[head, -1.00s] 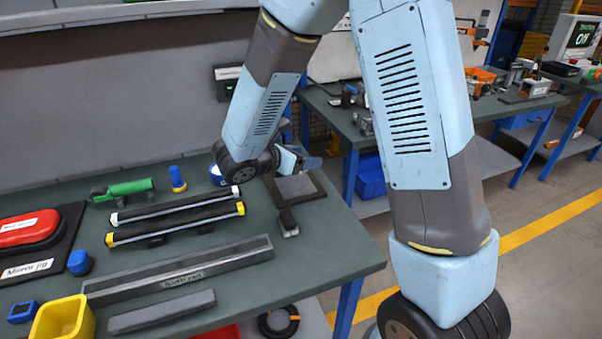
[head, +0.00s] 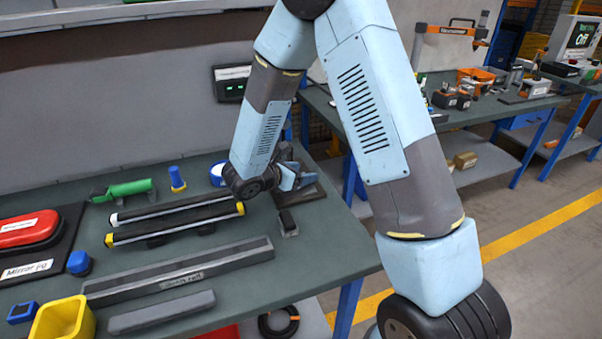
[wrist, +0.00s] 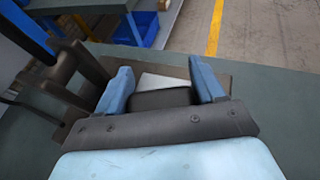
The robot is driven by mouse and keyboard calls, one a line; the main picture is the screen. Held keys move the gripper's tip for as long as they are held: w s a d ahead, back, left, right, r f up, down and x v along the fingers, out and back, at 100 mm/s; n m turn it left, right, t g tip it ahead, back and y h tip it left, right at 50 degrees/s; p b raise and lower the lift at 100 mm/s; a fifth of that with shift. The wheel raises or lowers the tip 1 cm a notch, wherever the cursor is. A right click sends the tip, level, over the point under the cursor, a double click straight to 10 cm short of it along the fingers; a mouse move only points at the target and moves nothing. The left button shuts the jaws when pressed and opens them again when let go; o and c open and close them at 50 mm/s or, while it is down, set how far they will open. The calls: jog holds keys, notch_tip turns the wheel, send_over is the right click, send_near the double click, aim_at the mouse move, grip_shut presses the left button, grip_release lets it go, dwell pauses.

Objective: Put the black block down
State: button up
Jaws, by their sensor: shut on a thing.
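My gripper (head: 306,181) is over the right part of the green bench, with its blue fingers low above a dark-rimmed grey plate (head: 310,193). In the wrist view, my gripper (wrist: 162,88) has a black block (wrist: 160,99) between its two blue fingers. The block cannot be made out in the head view. Part of the grey plate (wrist: 165,80) shows just beyond the block. Whether the block touches the plate cannot be told.
A small black-topped grey piece (head: 288,222) stands in front of the plate. Two dark bars with yellow or white ends (head: 175,224) lie to the left, and a long grey rail (head: 180,272) lies nearer. The bench's right front corner is clear.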

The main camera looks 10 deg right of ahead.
jog(key=shift+f, duration=0.15)
jog(key=o, duration=1.4)
jog(key=v, duration=0.4)
jog(key=f+v, duration=0.1)
jog(key=v, duration=0.8)
jog(key=shift+s+a, duration=0.2)
jog(key=shift+a, duration=0.45)
